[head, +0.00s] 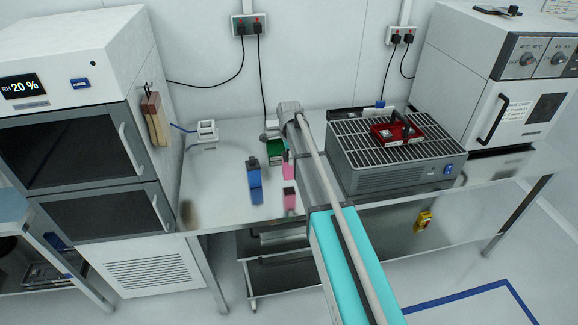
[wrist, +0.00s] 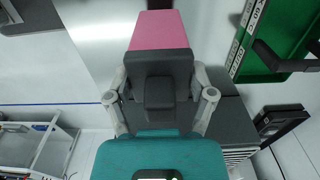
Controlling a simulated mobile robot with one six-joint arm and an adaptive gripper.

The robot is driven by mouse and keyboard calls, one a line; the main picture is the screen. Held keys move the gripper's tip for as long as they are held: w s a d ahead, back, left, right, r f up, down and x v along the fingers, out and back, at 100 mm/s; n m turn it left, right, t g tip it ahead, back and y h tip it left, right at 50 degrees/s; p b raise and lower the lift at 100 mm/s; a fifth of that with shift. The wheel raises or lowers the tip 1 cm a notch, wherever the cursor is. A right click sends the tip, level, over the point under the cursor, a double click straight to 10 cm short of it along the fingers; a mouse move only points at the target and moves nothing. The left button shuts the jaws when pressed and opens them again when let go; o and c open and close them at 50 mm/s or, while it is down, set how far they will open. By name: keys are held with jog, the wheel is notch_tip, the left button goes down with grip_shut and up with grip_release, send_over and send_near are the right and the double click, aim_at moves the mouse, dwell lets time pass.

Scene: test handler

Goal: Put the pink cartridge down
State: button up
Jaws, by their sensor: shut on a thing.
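The pink cartridge (wrist: 156,30) has a dark grey cap (wrist: 158,68). In the wrist view my gripper (wrist: 160,92) is shut on the cap, with a finger on each side. In the head view the pink cartridge (head: 288,168) shows as a narrow strip beside my arm, over the shiny bench (head: 222,200). Its pink reflection lies below it, with what looks like a small gap between. My arm hides part of the cartridge and most of the gripper.
A blue cartridge (head: 253,172) stands to the left. A green rack (head: 276,151) is just behind the pink cartridge; it also shows in the wrist view (wrist: 268,62). A grey slatted unit (head: 372,178) with a red rack (head: 384,137) is to the right.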

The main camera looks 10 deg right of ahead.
jog(key=shift+f, duration=0.1)
jog(key=shift+w+d+f+b, duration=0.25)
jog(key=shift+w+f+b, duration=0.1)
jog(key=shift+f+b, duration=1.55)
jog(key=shift+b, duration=0.15)
jog(key=shift+f, duration=0.15)
jog(key=o, duration=1.2)
jog(key=shift+o, duration=0.2)
notch_tip(320, 180, up, 12)
jog(key=p, duration=1.2)
jog(key=shift+r, duration=0.2)
